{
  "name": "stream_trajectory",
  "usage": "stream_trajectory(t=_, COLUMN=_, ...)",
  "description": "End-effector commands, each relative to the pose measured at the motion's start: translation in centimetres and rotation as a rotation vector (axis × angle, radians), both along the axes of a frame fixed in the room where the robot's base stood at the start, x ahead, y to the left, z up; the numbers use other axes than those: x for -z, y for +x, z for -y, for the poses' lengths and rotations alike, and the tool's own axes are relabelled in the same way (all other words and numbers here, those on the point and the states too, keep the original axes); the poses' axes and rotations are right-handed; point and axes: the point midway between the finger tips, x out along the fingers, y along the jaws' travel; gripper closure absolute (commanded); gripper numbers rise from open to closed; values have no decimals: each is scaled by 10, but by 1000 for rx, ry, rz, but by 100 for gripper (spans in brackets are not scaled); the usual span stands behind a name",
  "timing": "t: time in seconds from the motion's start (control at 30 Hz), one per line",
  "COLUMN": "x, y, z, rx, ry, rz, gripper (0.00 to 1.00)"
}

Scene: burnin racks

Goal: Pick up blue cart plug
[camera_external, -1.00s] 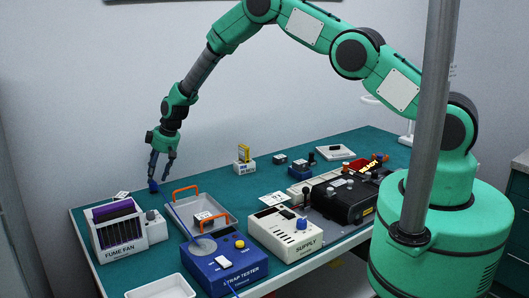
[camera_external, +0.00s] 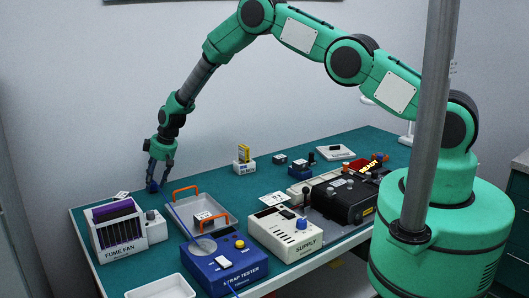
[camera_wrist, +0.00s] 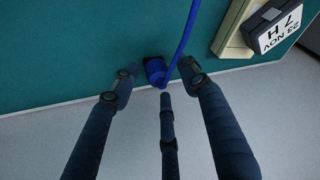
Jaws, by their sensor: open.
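The blue plug (camera_external: 152,187) lies on the teal bench near its far left edge, behind the fume fan. In the wrist view the plug (camera_wrist: 155,71) sits between the tips of my outer fingers, with a blue cable (camera_wrist: 184,35) running up from beside it. My gripper (camera_external: 160,183) points down over the plug with its fingers spread. In the wrist view my gripper (camera_wrist: 158,72) is open, with one finger left of the plug, one right and a third below it. I cannot tell if any finger touches the plug.
The fume fan (camera_external: 118,229) stands in front of the plug. A metal tray with orange handles (camera_external: 185,189) lies to the right, near the blue strap tester (camera_external: 224,266). The wrist view shows a beige tray edge (camera_wrist: 231,32) and a labelled block (camera_wrist: 272,29).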

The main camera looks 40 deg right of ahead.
Motion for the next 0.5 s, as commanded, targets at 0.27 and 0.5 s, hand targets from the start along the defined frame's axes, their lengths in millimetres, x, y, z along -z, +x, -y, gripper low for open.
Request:
stream_trajectory(t=0.27, x=0, y=0, z=0, rx=0, ry=0, rz=0, gripper=89)
stream_trajectory(t=0.5, x=0, y=0, z=0, rx=0, ry=0, rz=0, gripper=100)
